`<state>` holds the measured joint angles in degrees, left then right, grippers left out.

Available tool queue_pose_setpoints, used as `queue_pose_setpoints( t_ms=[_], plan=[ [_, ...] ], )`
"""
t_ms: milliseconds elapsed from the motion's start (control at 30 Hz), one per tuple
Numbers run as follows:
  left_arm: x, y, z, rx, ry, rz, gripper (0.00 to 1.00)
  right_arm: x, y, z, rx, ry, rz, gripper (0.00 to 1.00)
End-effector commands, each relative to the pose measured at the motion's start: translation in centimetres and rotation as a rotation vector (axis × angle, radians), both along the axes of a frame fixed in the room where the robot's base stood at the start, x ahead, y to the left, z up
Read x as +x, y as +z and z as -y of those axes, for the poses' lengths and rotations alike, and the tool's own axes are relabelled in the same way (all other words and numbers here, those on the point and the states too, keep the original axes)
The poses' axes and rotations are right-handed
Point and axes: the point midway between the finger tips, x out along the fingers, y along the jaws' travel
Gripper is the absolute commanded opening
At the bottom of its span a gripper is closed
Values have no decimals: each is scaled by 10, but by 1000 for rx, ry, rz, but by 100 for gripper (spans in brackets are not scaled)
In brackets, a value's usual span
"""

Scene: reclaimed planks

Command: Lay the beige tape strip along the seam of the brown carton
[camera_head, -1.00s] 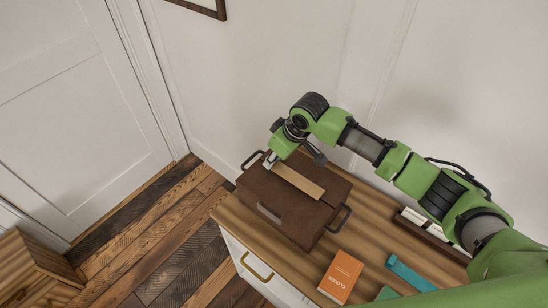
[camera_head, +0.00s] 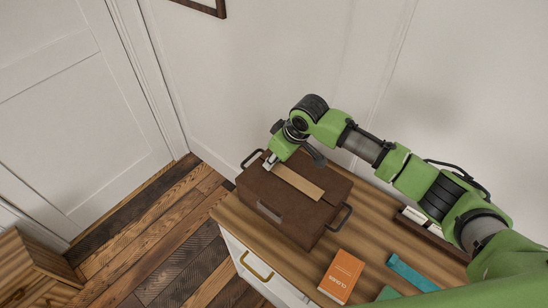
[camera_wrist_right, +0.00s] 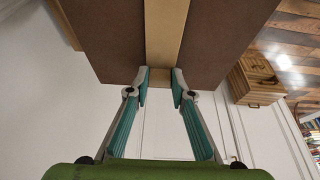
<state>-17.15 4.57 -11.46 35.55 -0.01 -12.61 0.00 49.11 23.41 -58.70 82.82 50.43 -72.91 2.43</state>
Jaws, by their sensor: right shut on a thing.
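The brown carton (camera_head: 277,201) stands closed on the wooden cabinet top, with dark handles at its ends. The beige tape strip (camera_head: 299,181) lies lengthwise along the middle of the carton's top. The right wrist view also shows the strip (camera_wrist_right: 167,35) running between two brown panels of the carton (camera_wrist_right: 105,40). My right gripper (camera_head: 268,162) is at the carton's far-left edge, shut on the end of the strip. Its fingertips (camera_wrist_right: 160,78) sit on either side of that end. The strip covers the seam under it. My left gripper is not in view.
An orange book (camera_head: 342,275) and a teal object (camera_head: 411,272) lie on the cabinet top (camera_head: 373,224) right of the carton. A dark tray with white items (camera_head: 413,216) stands near the wall.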

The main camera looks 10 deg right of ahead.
Motion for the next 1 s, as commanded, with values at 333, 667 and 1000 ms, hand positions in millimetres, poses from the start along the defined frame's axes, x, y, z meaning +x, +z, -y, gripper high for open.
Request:
queue_pose_setpoints(
  t_ms=[333, 667, 1000],
  plan=[
    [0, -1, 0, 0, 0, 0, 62, 0, -4, 0, 1, 0, -1, 41],
    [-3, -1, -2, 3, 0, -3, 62, -1, 0, 1, 1, 0, 1, 41],
    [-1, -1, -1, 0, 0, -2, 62, -17, 56, 17, 0, 2, 4, 41]
  ],
)
